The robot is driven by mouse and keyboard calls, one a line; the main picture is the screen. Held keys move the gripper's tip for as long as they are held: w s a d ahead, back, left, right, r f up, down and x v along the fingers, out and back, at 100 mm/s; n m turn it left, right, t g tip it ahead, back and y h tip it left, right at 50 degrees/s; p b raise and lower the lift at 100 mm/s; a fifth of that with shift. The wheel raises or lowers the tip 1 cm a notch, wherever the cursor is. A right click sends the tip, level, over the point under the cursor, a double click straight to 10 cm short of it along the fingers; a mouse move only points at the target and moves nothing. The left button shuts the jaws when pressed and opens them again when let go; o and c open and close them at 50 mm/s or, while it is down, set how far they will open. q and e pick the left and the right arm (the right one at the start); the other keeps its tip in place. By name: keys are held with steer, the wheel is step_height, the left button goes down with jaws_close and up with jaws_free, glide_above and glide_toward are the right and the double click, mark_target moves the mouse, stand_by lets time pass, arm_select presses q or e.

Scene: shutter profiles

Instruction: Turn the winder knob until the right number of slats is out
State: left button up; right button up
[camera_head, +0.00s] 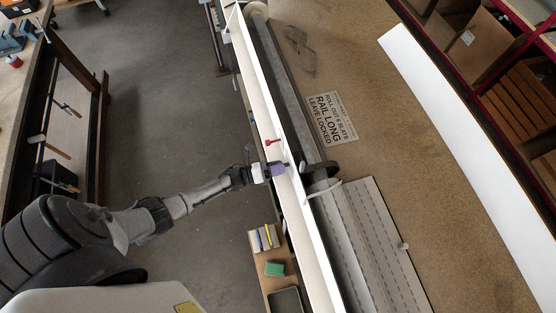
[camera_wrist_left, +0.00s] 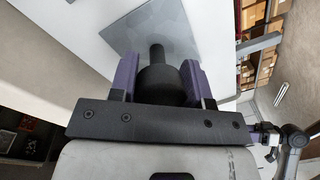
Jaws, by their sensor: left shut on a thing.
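My left gripper (camera_head: 280,170) is at the long white rail, below the red lever (camera_head: 272,142). In the left wrist view its purple fingers (camera_wrist_left: 160,80) are shut around a dark round knob (camera_wrist_left: 158,78) with a narrower stem. The knob is hidden behind the gripper in the head view. Grey slats (camera_head: 372,240) with dashed lines lie out on the bench beside the roller; their exact number is hard to read. A sign (camera_head: 332,118) reads roll out 6 slats, rail long, leave locked. What seems to be my right arm's end (camera_wrist_left: 264,136) shows small at the wrist view's edge.
A long grey tube (camera_head: 278,80) runs beside the white rail (camera_head: 257,75). A long white strip (camera_head: 470,130) lies on the brown bench, with shelves (camera_head: 520,90) beyond. A green block (camera_head: 274,268) sits on a small side shelf. Open floor lies left of the rail.

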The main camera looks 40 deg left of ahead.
arm_select(q)
steer(key=n, duration=0.3)
steer(key=shift+f+b, duration=0.1)
steer(key=shift+b, duration=0.2)
steer(key=n, duration=0.3)
steer(key=shift+n, duration=0.4)
steer(key=n, duration=0.3)
steer(key=shift+n+y+b, duration=0.3)
steer(key=shift+n+b, duration=0.05)
steer(key=shift+n, duration=0.05)
steer(key=n, duration=0.4)
steer(key=shift+r+t, duration=0.2)
steer(key=shift+t, duration=0.1)
steer(key=n+y, duration=0.1)
steer(key=n, duration=0.5)
steer(key=shift+a, duration=0.1)
steer(key=shift+n, duration=2.2)
steer(key=o, duration=0.9)
